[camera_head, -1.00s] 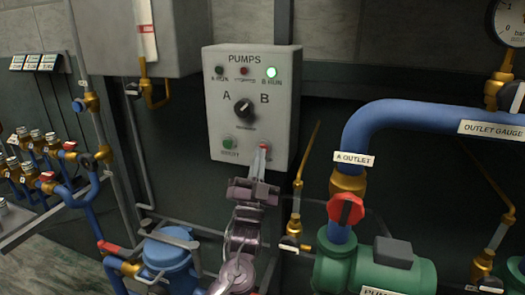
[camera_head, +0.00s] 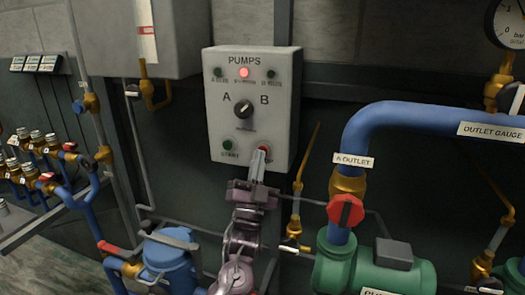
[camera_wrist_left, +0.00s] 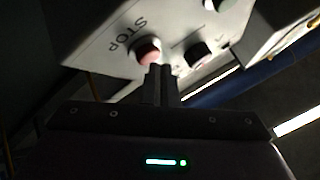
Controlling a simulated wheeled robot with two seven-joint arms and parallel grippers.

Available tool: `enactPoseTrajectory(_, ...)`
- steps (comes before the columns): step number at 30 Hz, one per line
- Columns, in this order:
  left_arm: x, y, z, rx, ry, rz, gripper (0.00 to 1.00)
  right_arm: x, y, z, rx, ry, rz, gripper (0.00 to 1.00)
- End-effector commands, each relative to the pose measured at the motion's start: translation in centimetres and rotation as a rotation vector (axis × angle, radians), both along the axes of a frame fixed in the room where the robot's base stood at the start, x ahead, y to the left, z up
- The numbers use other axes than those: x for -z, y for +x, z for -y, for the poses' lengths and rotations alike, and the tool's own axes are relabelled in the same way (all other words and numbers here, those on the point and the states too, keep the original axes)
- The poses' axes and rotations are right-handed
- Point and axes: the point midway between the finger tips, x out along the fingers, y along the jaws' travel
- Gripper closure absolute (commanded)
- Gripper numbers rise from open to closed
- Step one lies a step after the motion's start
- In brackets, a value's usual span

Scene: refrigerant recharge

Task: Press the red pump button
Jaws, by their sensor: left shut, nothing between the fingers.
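The red pump button (camera_head: 265,149) is at the lower right of the grey PUMPS panel (camera_head: 282,110). In the left wrist view the red button (camera_wrist_left: 147,52) sits beside the word STOP. My left gripper (camera_head: 259,156) is shut and empty, with its tips at the button's lower edge and partly hiding it in the head view. In the left wrist view the shut fingertips (camera_wrist_left: 160,69) overlap the button's edge; I cannot tell whether they touch it. The middle red lamp (camera_head: 244,72) is lit, and the lamps on either side are dark. My right gripper is not in view.
A green button (camera_head: 228,145) is left of the red one, below a black A/B selector knob (camera_head: 243,107). A blue outlet pipe (camera_head: 400,113) with a red valve handle (camera_head: 345,210) and a green pump (camera_head: 370,270) stand to the right.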

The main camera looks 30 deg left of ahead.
Motion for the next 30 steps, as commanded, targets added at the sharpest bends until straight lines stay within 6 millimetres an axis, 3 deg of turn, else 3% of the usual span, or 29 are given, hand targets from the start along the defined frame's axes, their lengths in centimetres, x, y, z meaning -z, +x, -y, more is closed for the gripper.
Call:
enactPoseTrajectory(16,0.0,-1.2,0.3,0.000,0.000,0.000,1.00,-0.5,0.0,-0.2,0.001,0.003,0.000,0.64)
enactPoseTrajectory(30,-0.1,-5.4,1.3,0.001,0.000,-0.001,1.00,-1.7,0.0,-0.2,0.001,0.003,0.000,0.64)
